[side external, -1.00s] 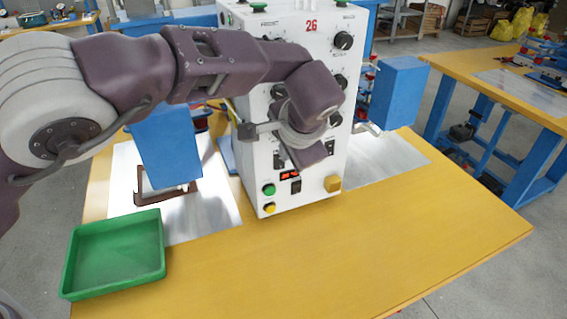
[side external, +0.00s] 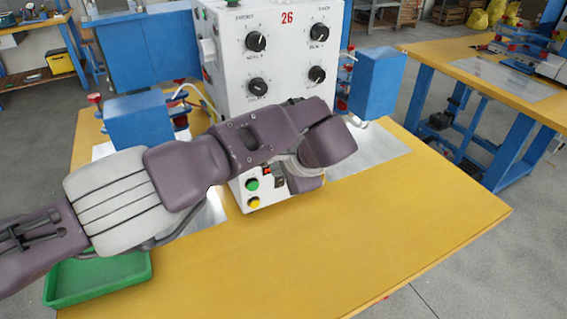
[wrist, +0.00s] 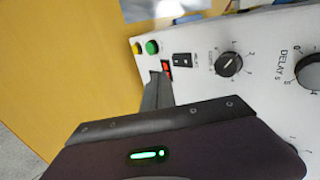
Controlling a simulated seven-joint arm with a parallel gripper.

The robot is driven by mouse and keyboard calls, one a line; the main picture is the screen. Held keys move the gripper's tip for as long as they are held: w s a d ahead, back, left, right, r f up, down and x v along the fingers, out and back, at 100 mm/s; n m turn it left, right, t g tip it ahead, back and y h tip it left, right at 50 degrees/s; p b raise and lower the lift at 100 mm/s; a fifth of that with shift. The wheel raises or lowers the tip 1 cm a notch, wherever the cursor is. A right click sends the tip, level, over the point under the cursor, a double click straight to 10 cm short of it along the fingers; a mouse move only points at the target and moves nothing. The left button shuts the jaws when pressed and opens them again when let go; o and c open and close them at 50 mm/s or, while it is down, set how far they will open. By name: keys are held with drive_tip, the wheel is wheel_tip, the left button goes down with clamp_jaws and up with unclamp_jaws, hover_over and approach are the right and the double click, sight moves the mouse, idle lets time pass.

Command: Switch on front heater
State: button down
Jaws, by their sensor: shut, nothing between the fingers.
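The white control box (side external: 224,78) stands on the yellow bench. In the wrist view, a black rocker switch with pale marks (wrist: 182,60) sits beside a small red-lit display (wrist: 167,68). A green button (wrist: 152,47) and a yellow button (wrist: 137,48) are near it. I cannot read which switch is marked front heater. My gripper (wrist: 158,86) is shut and empty, its fingertips close to the panel by the display; touching or apart I cannot tell. The fingers hide part of the panel. In the side view my arm covers much of the lower front; green button (side external: 252,184) shows.
Several black knobs, one of them (wrist: 229,64), stick out of the panel. Blue welding units (side external: 378,82) and (side external: 140,120) flank the box. A green tray (side external: 98,278) sits at the front left, partly behind my arm. The bench front right is clear.

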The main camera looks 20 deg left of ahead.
drive_tip(key=w+a+f, duration=0.2)
drive_tip(key=w+a, duration=0.2)
drive_tip(key=shift+w+a+f, duration=0.2)
drive_tip(key=shift+w+f, duration=0.05)
drive_tip(key=shift+f, duration=0.15)
drive_tip(key=shift+w+a+f, duration=0.1)
drive_tip(key=shift+r, duration=0.85)
